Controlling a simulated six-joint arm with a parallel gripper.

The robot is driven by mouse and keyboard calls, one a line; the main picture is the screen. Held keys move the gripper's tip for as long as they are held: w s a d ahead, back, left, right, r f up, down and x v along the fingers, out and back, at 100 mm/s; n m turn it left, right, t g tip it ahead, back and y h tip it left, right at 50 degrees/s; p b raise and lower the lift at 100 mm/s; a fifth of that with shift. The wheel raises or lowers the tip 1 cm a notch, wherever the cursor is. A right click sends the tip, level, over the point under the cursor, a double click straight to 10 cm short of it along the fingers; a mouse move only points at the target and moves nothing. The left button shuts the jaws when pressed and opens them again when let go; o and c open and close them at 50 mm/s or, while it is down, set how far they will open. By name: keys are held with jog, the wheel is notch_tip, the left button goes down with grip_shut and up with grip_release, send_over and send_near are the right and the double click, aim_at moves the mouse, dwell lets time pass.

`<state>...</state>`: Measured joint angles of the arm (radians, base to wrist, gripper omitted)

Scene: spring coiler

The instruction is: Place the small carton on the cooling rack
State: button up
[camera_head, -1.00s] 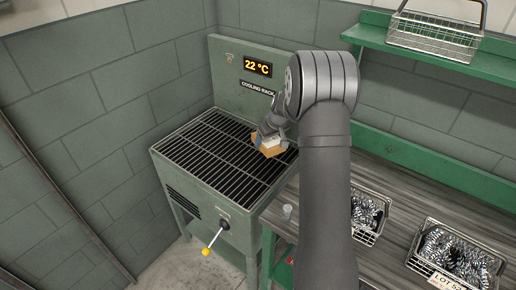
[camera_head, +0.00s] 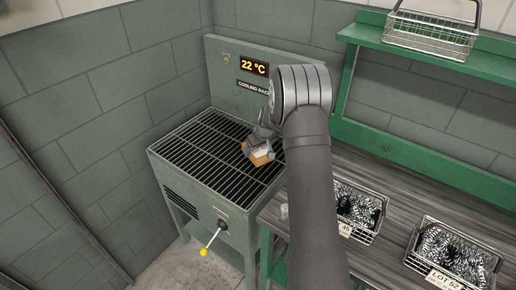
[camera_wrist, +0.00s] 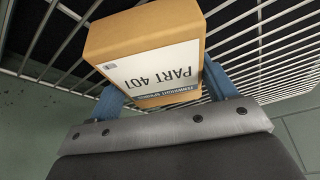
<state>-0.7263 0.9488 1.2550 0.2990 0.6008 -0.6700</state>
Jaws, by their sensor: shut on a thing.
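The small carton (camera_head: 258,156) is brown with a white label, and my gripper is shut on it. In the wrist view the carton (camera_wrist: 145,50) sits between the blue fingers of my gripper (camera_wrist: 165,95), its label reading "PART 401". The cooling rack (camera_head: 205,155) is a green stand with a black wire grate on top. The carton is over the right part of the grate; I cannot tell whether it touches the bars. In the wrist view the grate bars (camera_wrist: 255,45) show close behind the carton. My arm hides part of the rack's right side.
The rack's back panel shows "22 °C" (camera_head: 254,66). A lever with a yellow knob (camera_head: 204,252) sticks out in front. On the bench at right are wire baskets of springs (camera_head: 357,208) (camera_head: 455,250). An empty basket (camera_head: 433,33) stands on the green shelf. The grate's left part is clear.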

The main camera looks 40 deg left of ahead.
jog(key=o, duration=1.2)
jog(key=v, duration=1.2)
jog(key=shift+r, duration=0.15)
jog(key=x, duration=1.2)
jog(key=shift+r, duration=1)
